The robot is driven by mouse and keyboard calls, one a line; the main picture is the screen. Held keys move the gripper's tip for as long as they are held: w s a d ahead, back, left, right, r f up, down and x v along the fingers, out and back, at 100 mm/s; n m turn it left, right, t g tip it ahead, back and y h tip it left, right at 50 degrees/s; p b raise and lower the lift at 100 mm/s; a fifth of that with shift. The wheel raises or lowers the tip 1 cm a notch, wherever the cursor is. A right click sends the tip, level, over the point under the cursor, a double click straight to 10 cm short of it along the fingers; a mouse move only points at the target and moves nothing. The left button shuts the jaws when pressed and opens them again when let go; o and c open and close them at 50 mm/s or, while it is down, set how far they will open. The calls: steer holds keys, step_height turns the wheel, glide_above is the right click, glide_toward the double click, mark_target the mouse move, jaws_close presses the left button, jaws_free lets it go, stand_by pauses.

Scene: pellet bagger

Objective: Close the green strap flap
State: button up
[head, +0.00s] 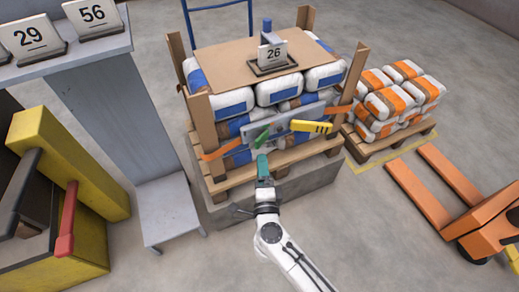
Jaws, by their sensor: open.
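The green strap flap (262,138) is a small bright green piece at the front of the bagged pallet load, by a grey plate (290,118). It is tilted, its right end higher. How far it stands out from the plate is hard to tell. A yellow flap (312,126) with black marks is to its right. An orange strap (222,150) runs out at the left and another orange piece (338,110) at the right. My gripper (263,159), with teal fingers, is open just below the green flap in the picture. Whether they touch is unclear.
Bags are stacked on a wooden pallet (297,152) between brown corner posts (357,70). A card marked 26 (273,54) stands on top. A grey stand (166,208) and yellow machine (65,160) are at left. Orange-striped bags (395,100) and an orange pallet truck (490,236) are at right.

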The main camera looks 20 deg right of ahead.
mark_target(256, 145)
steer(key=b+x, duration=0.1)
steer(key=x, duration=0.7)
steer(key=shift+b, duration=0.3)
steer(key=shift+c, duration=0.4)
steer(key=shift+f, duration=0.1)
steer(key=c, duration=1)
steer(key=shift+w+a+m+g+h, duration=0.3)
steer(key=shift+m+h, duration=0.1)
steer(key=shift+h, duration=0.2)
steer(key=shift+w+a+m+g+h, duration=0.15)
steer(key=shift+m+g+h, duration=0.25)
steer(key=shift+h, duration=0.2)
steer(key=shift+w+a+m+g+h, duration=0.15)
steer(key=shift+m+g+h, duration=0.2)
steer(key=shift+h, duration=0.25)
steer(key=shift+d, duration=0.1)
steer(key=o, duration=1.1)
